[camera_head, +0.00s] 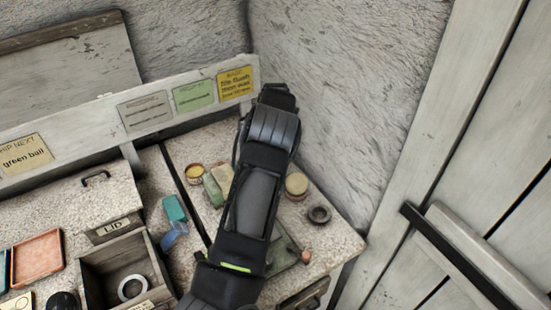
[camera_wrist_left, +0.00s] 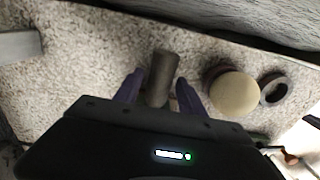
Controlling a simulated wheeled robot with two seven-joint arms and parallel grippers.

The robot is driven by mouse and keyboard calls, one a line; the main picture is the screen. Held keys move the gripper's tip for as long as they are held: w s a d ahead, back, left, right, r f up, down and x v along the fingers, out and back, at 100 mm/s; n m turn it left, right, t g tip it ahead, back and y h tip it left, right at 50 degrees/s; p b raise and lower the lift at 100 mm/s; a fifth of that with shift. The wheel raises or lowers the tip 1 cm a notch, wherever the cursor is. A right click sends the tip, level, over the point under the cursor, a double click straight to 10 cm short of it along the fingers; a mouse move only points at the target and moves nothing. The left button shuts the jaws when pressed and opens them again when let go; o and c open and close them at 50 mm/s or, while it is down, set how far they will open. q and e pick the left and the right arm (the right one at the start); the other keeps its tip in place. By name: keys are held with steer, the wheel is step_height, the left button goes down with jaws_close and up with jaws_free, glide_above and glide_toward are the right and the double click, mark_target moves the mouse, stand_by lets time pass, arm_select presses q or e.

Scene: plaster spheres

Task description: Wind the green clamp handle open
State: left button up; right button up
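My left arm (camera_head: 255,195) reaches up the middle of the head view, over the workbench, and hides much of the bench top. Its fingers cannot be made out there. In the left wrist view my left gripper (camera_wrist_left: 159,88) has its two fingers apart, on either side of a dark grey-olive cylinder (camera_wrist_left: 163,72). A gap shows at the left finger; I cannot tell whether the right one touches. Whether this cylinder is the green clamp handle is unclear. A dull green block-like piece (camera_head: 213,190) lies left of my arm in the head view. My right gripper is not in view.
A round beige-topped pot (camera_head: 296,184), also in the left wrist view (camera_wrist_left: 234,94), and a dark ring (camera_head: 319,214) stand right of the gripper. A teal object (camera_head: 174,208) and an open wooden box (camera_head: 112,262) are left. Walls close off the back.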

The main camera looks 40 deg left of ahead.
arm_select(q)
jaws_close()
stand_by(0.5)
steer(key=shift+d+t+y+b, duration=0.2)
steer(key=shift+t+y+b, duration=0.1)
steer(key=shift+y+b, duration=0.6)
steer(key=y+b, duration=0.2)
steer(key=shift+d+f+t+y, duration=0.2)
steer(key=shift+t+y, duration=0.2)
steer(key=shift+y+b, duration=0.8)
steer(key=shift+y, duration=0.1)
steer(key=shift+r+t+y+b, duration=0.1)
steer(key=shift+t+y+b, duration=0.2)
steer(key=shift+y, duration=0.2)
steer(key=shift+s, duration=0.1)
steer(key=shift+o, duration=0.8)
jaws_free()
